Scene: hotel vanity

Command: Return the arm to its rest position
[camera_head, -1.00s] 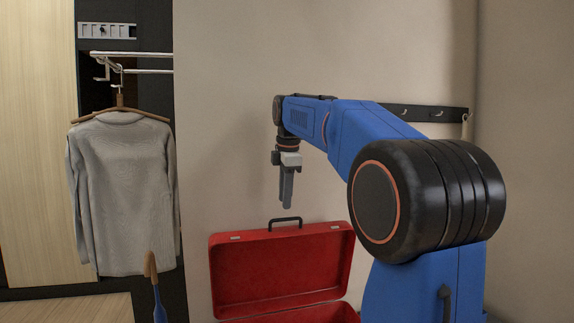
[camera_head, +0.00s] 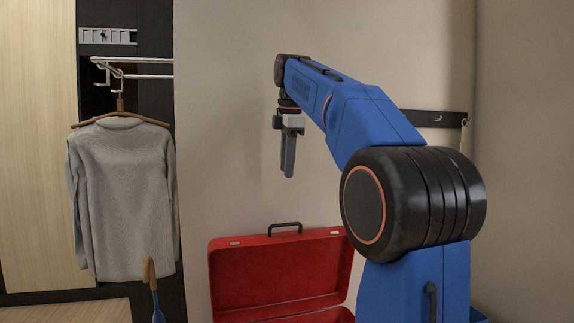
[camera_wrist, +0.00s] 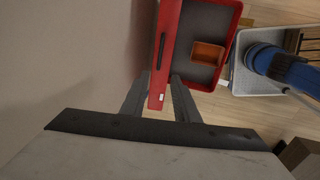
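My blue arm is raised, and my gripper (camera_head: 288,172) hangs from its end, pointing down in front of the beige wall. It is above the open red suitcase (camera_head: 278,270) and apart from it. In the wrist view, the two fingers of my gripper (camera_wrist: 159,78) stand apart with nothing held between them. The red suitcase (camera_wrist: 168,40) shows beyond the fingers, with its lid edge seen through the gap.
A grey sweater (camera_head: 122,200) hangs on a wooden hanger from a metal rail (camera_head: 140,60) at left. A dark hook strip (camera_head: 435,118) is on the wall behind my arm. An orange-brown box (camera_wrist: 207,54) lies inside the suitcase in the wrist view.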

